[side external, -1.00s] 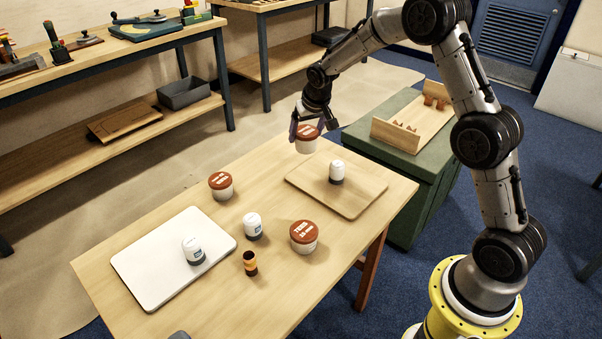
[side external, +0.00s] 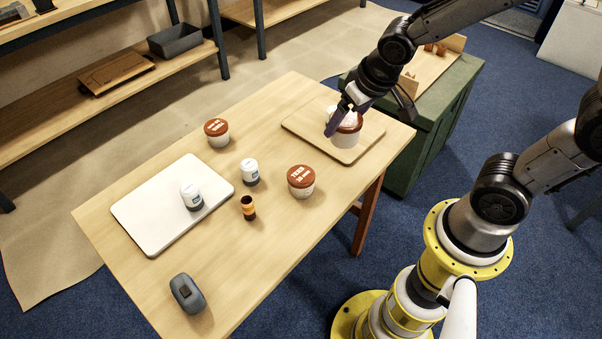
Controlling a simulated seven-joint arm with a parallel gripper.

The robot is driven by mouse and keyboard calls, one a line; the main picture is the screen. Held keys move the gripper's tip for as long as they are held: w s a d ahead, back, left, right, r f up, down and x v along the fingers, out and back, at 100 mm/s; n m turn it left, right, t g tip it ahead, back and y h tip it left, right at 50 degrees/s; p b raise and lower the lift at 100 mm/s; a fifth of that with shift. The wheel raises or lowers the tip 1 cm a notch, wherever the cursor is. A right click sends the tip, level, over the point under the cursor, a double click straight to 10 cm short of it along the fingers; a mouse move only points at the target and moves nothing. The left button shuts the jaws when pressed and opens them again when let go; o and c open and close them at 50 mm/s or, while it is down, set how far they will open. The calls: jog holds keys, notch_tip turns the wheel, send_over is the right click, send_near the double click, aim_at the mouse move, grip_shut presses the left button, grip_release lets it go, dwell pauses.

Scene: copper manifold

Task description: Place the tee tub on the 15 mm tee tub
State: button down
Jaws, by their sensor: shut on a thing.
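My gripper (side external: 343,112) is shut on a tub with a red-brown lid and pale body (side external: 346,138), over the wooden board (side external: 300,124) at the table's far right. Whether this tub touches the board is hard to tell. A white shape beside its lid may be the white jar on the board, mostly hidden. A second red-lidded tub (side external: 301,183) stands upright at the table's middle right, with a lid label that seems to start with "TEES". A third, smaller red-lidded tub (side external: 217,133) stands upright near the far left edge. Its label is too small to read.
A white jar (side external: 250,173) and a small dark-and-orange cylinder (side external: 248,208) stand between the tubs. Another white jar (side external: 192,198) stands on the white board (side external: 150,225). A dark grey device (side external: 187,293) lies near the front. The table (side external: 250,265) is bare at front right.

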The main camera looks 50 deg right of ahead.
jog(key=s+a+r+n, duration=0.2)
jog(key=s+a, duration=0.2)
jog(key=s, duration=0.3)
send_over(301, 174)
jog(key=shift+y, duration=0.4)
notch_tip(301, 174, down, 12)
jog(key=shift+r, duration=0.1)
jog(key=shift+f, duration=0.45)
jog(key=shift+f, duration=0.15)
grip_release()
